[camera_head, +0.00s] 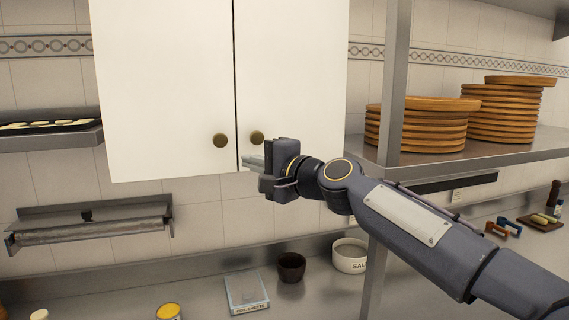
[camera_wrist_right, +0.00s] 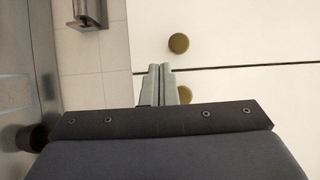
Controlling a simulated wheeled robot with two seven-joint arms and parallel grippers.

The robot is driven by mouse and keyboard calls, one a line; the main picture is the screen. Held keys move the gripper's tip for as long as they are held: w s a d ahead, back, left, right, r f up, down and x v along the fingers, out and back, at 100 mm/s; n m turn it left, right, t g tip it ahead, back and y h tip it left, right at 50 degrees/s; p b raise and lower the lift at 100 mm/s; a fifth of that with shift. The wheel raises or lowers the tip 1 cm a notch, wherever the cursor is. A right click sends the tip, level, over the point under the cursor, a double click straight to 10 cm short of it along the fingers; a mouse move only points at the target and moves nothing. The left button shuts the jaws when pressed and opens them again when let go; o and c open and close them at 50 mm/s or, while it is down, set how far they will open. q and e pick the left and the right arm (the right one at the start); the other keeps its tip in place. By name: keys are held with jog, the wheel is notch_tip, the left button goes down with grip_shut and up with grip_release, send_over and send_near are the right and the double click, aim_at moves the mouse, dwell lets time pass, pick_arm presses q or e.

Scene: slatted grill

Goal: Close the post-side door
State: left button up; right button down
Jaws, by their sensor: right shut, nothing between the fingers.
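The white wall cabinet has two doors side by side, split by a dark upright seam. The post-side door (camera_head: 300,85) is the right one, nearest the metal post (camera_head: 394,95), with a round brass knob (camera_head: 257,137) near its lower inner corner. It looks shut or nearly so; a small gap cannot be ruled out. The left door (camera_head: 165,90) has its own knob (camera_head: 220,140). My right gripper (camera_head: 250,162) is shut and empty, fingertips just below the post-side knob, by the seam. In the right wrist view its fingers (camera_wrist_right: 158,84) partly cover that knob (camera_wrist_right: 185,94); contact is unclear.
A roll holder (camera_head: 90,230) hangs at lower left.

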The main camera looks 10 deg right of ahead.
jog(key=s+a+p, duration=0.3)
jog(key=s+a, duration=0.3)
jog(key=s, duration=0.2)
pick_arm(q)
jog(key=shift+r+b, duration=0.2)
jog(key=shift+b, duration=1)
pick_arm(e)
jog(key=s+d+f+n+g+h, duration=0.2)
jog(key=s+d+f, duration=0.4)
jog(key=s+f, duration=0.3)
jog(key=s+d+f+n+g+h, duration=0.2)
jog(key=s+d+f+n+g, duration=0.1)
jog(key=s+d+f, duration=0.4)
jog(key=s+d+f+n+g+h, duration=0.3)
jog(key=s+d+f, duration=0.4)
jog(key=s+f, duration=0.5)
notch_tip(320, 180, down, 7)
jog(key=shift+s+d+r+n+g, duration=0.1)
jog(key=shift+s+d+n+g, duration=0.1)
jog(key=shift+s+n+g, duration=0.15)
